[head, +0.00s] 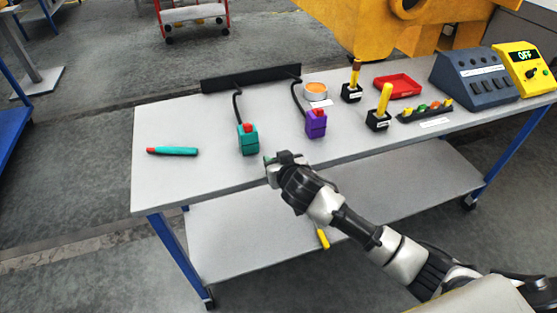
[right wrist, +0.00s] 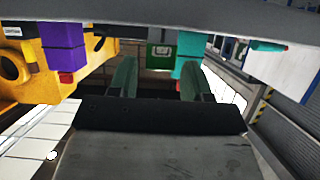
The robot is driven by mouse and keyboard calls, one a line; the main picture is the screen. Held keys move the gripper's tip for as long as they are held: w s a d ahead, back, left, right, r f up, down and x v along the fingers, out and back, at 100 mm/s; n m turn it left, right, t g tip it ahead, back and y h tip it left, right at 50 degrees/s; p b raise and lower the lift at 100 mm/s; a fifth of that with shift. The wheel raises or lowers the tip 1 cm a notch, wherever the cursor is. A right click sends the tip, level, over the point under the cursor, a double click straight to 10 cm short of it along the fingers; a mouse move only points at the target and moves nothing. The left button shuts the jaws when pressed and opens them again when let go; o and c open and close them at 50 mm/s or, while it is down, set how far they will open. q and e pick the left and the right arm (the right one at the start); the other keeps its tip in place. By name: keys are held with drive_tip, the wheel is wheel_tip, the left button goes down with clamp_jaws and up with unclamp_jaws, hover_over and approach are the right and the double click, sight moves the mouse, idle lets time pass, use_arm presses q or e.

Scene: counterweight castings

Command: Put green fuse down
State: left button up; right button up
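A small dark rack (head: 425,116) with several coloured pieces stands at the right of the table in the head view. One of its pieces is green (head: 422,108); it is too small to tell whether it is the green fuse. My right gripper (head: 276,160) is at the table's front edge, just right of the teal box (head: 249,140). In the right wrist view its two dark green fingers (right wrist: 163,80) stand apart with nothing visible between them. No other green fuse can be made out. My left gripper is not in view.
A purple box (head: 316,124) and a teal pen-like tool (head: 172,151) are on the table (head: 210,174). Yellow-handled pieces, a red tray (head: 397,86), an orange-topped tin (head: 315,91) and control boxes stand farther right. The front left of the table is clear.

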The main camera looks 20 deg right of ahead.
drive_tip(key=shift+o, duration=0.4)
drive_tip(key=shift+r, duration=0.15)
drive_tip(key=v, duration=1.2)
drive_tip(key=shift+b, duration=0.35)
drive_tip(key=shift+d, duration=0.1)
